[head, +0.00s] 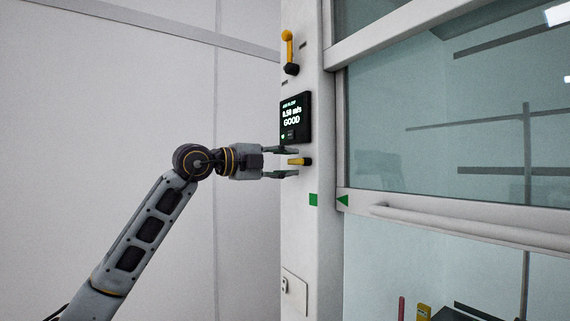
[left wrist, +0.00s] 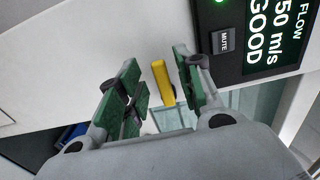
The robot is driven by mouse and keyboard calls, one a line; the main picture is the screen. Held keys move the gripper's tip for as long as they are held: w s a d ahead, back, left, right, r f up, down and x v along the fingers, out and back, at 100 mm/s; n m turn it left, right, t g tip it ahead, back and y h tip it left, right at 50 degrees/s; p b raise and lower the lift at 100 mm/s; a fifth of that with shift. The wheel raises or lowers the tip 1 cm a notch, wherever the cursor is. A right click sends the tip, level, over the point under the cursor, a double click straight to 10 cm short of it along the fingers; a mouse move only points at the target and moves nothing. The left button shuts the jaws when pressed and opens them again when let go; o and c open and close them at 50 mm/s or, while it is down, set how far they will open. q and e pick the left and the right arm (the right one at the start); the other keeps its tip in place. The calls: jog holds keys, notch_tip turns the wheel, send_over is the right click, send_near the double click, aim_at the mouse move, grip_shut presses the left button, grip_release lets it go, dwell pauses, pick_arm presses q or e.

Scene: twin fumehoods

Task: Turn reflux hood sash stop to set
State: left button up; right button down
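A short yellow lever (head: 300,161), which appears to be the sash stop, sticks out from the white hood post (head: 313,235) just below the airflow display. In the head view it lies about level. My left gripper (head: 286,161) is at the post with its fingers apart, one above and one below the lever. In the left wrist view the yellow lever (left wrist: 162,82) stands between the two green-padded fingers of my left gripper (left wrist: 160,90), with gaps showing on both sides. Its marked positions are not readable. My right gripper is not in view.
The black airflow display (head: 295,117) reads GOOD, close above my left gripper. A second yellow handle (head: 287,48) is higher on the post. The glass sash (head: 450,130) with its handle bar (head: 460,228) is to the right. A green square (head: 313,200) and a green arrow (head: 342,200) line up.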

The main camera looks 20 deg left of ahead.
pick_arm(q)
jog(key=v, duration=1.2)
jog(key=shift+m, duration=0.3)
dwell(0.6)
